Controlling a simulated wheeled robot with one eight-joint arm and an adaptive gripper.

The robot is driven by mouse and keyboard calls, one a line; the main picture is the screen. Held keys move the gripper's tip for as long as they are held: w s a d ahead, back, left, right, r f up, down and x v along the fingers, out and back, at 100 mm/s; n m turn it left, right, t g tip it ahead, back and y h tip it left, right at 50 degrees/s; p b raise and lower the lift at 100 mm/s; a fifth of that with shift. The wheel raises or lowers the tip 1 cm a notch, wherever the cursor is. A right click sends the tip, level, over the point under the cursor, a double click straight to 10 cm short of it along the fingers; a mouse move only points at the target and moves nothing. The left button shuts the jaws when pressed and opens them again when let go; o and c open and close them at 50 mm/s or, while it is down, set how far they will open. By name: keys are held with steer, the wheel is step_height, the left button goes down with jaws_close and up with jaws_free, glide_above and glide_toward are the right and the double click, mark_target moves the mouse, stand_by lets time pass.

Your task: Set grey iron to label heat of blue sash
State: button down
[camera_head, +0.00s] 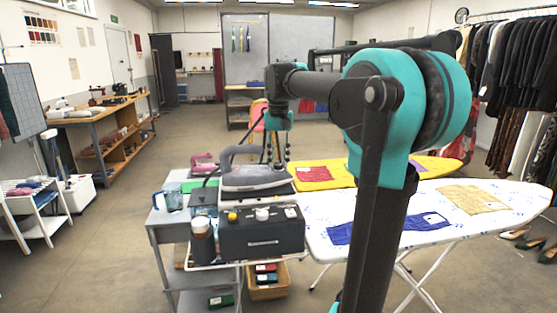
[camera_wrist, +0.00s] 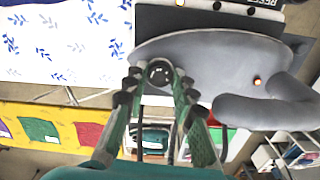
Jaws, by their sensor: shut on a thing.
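The grey iron (camera_head: 255,180) rests on top of a black box-shaped station (camera_head: 262,236) on a grey cart. In the wrist view the iron (camera_wrist: 205,50) fills the upper right, with its handle (camera_wrist: 265,112) and a small lit amber lamp. My gripper (camera_head: 276,164) reaches down to the iron from above. In the wrist view my gripper (camera_wrist: 160,76) has its fingers closed around a dark round knob (camera_wrist: 159,70) on the iron; its markings cannot be read. The blue sash (camera_head: 341,233) lies on the white ironing board, partly behind my arm, with a small white label (camera_head: 431,219).
The white ironing board (camera_head: 520,201) also bears a tan cloth (camera_head: 472,199). A yellow board (camera_head: 350,170) with a red cloth (camera_head: 314,174) stands behind. A bottle (camera_head: 202,242) stands beside the station. The floor on the left is open.

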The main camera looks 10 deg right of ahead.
mark_target(279, 164)
steer(key=m, duration=0.4)
steer(key=shift+m, duration=2.1)
steer(key=c, duration=1.5)
jaws_free()
step_height(279, 164, up, 12)
